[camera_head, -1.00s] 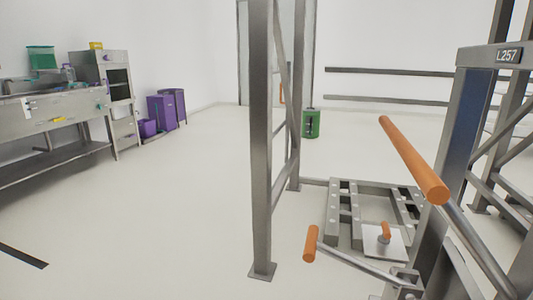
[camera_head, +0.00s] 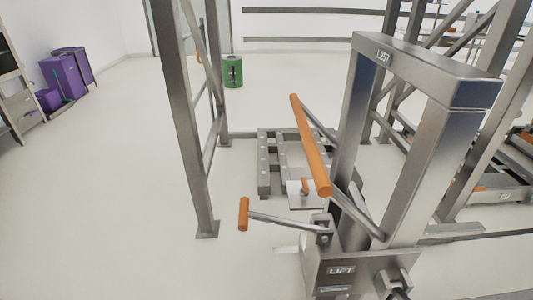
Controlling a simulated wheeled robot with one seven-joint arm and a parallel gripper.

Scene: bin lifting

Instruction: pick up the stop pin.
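A small upright orange-topped peg (camera_head: 305,184) stands at a light square plate (camera_head: 296,199) on the floor frame, just behind the lift. It may be the stop pin, but I cannot tell for sure at this size. The long orange bar handle (camera_head: 309,142) slants above it and partly covers the plate. My gripper is not in view.
The grey lift labelled L257 (camera_head: 350,97) fills the right, with a LIFT-marked base (camera_head: 330,273) and an orange-tipped side lever (camera_head: 244,213). A steel post (camera_head: 184,120) stands left of it. A green bin (camera_head: 232,71) stands behind. Floor at left is clear.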

